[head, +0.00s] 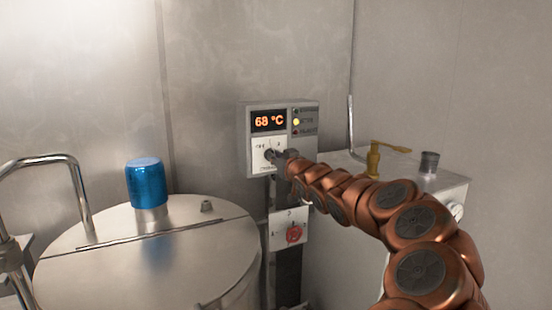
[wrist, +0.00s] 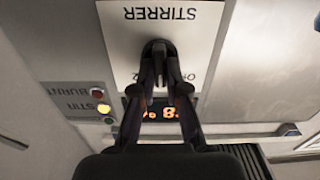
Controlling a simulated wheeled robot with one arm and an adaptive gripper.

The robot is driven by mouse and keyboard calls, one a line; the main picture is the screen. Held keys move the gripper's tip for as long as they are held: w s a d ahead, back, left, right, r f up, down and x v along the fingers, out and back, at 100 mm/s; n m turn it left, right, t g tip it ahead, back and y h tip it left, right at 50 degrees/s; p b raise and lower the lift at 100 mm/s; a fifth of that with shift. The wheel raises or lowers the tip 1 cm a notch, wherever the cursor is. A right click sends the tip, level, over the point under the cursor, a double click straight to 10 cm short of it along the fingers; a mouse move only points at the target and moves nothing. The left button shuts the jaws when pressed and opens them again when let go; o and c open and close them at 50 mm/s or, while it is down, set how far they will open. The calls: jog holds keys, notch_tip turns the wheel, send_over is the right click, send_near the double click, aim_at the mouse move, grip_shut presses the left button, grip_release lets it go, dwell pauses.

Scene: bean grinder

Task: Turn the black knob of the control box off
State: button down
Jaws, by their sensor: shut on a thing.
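The grey control box (head: 283,107) hangs on the back wall and its display (head: 269,121) reads 68 °C. A white plate with the black knob (head: 268,155) is at its lower left. In the wrist view, which is upside down, the plate (wrist: 200,20) reads STIRRER and the black knob (wrist: 158,47) shows between my fingertips. My gripper (head: 277,157) reaches the knob from the right. In the wrist view my gripper (wrist: 160,78) is shut on the knob. The knob's pointing direction is hidden by the fingers, and the plate's position marks are partly covered.
A yellow lamp (head: 296,122) is lit on the box. Below hangs a white plate with a red knob (head: 294,234). A steel drum (head: 190,265) with a blue cap (head: 144,182) stands at left. A steel cabinet (head: 335,175) with a brass handle (head: 374,158) stands behind my arm.

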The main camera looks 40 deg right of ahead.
jog(key=shift+a+f+n+b, duration=0.1)
jog(key=shift+n+b, duration=1.25)
jog(key=shift+n, duration=2.95)
jog(key=c, duration=1.2)
grip_release()
jog(key=v, duration=1.2)
